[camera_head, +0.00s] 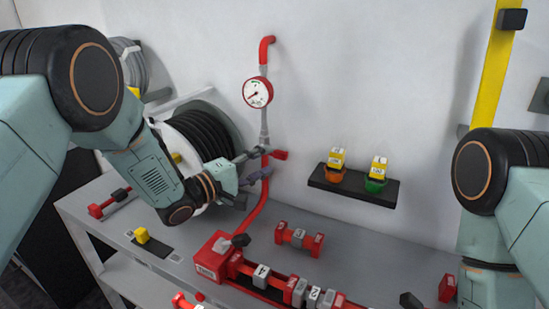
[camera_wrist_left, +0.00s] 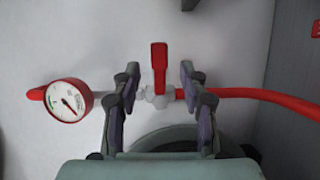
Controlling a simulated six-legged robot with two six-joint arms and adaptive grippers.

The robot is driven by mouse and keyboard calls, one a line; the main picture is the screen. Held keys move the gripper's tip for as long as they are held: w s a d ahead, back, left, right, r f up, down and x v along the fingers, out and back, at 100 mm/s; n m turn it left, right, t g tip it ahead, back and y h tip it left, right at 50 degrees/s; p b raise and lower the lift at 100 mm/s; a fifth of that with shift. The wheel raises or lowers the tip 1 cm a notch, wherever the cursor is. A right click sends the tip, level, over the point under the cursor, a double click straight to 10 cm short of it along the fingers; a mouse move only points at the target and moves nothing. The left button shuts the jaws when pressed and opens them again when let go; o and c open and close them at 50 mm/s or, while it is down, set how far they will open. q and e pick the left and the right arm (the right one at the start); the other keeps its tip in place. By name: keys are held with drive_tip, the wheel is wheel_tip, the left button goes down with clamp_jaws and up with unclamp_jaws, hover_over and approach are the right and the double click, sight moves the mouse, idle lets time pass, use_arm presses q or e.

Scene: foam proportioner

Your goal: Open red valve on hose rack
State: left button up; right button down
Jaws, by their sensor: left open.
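The red valve handle (camera_head: 280,155) sits on the vertical pipe below the round pressure gauge (camera_head: 257,92), against the white wall. In the left wrist view the red handle (camera_wrist_left: 159,66) stands out from a grey valve body (camera_wrist_left: 157,97), with the gauge (camera_wrist_left: 68,100) to its left. My left gripper (camera_head: 262,164) is open at the pipe. In the wrist view its two fingers (camera_wrist_left: 158,84) are on either side of the handle, with gaps visible on both sides. My right arm shows at the right edge; its gripper is out of view.
A hose reel (camera_head: 205,135) with black hose stands behind my left gripper. A red pipe (camera_head: 255,208) curves down to the grey bench (camera_head: 345,250), which carries red fittings (camera_head: 300,236). A black wall shelf (camera_head: 352,184) holds two yellow-topped items to the right.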

sight(278, 156)
use_arm(q)
drive_tip(key=shift+x, duration=1.15)
drive_tip(key=shift+w+d, duration=0.35)
drive_tip(key=shift+d, duration=0.1)
drive_tip(key=shift+s+d+r, duration=0.1)
drive_tip(key=c, duration=0.4)
clamp_jaws()
